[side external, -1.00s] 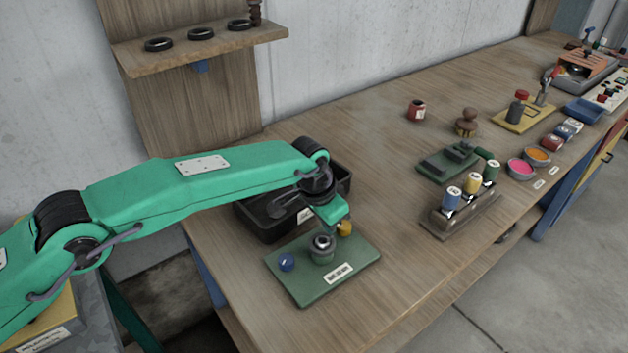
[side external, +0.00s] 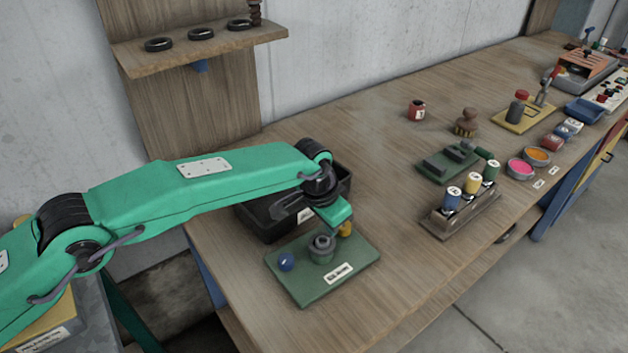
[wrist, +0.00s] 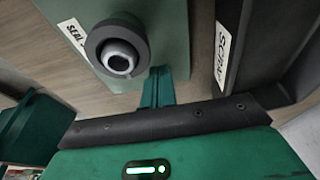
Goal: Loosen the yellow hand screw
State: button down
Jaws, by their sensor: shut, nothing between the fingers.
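The yellow hand screw (side external: 346,229) stands at the back right of a green plate (side external: 318,288) in the side view, partly hidden by my gripper (side external: 341,222). My gripper is shut and empty, right over or beside the screw; whether it touches the screw I cannot tell. In the wrist view the shut green fingers (wrist: 157,90) reach toward the plate (wrist: 168,30), and the yellow screw does not show. A grey round fitting (side external: 321,248) stands in the middle of the plate; it also shows in the wrist view (wrist: 118,52). A blue knob (side external: 286,262) is at the plate's left.
A black bin (side external: 262,226) stands close behind the plate; in the wrist view it has a scrap label (wrist: 221,55). A rack of coloured spools (side external: 458,214) and a dark green fixture (side external: 440,166) are to the right. The tabletop right of the plate is clear.

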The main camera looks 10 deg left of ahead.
jog(key=shift+s+d, duration=0.55)
jog(key=shift+d, duration=0.15)
dwell(0.7)
jog(key=shift+s+a, duration=0.1)
jog(key=shift+s, duration=0.1)
jog(key=shift+s+a, duration=0.1)
jog(key=shift+s, duration=0.05)
jog(key=shift+r, duration=0.15)
jog(key=shift+r, duration=2.9)
jog(key=shift+a, duration=0.1)
jog(key=shift+w+a+r, duration=0.25)
jog(key=shift+w+a, duration=0.1)
jog(key=shift+w, duration=0.15)
jog(key=shift+w+a+r, duration=0.2)
jog(key=shift+w+a, duration=0.15)
jog(key=shift+w, duration=0.15)
jog(key=shift+f, duration=0.1)
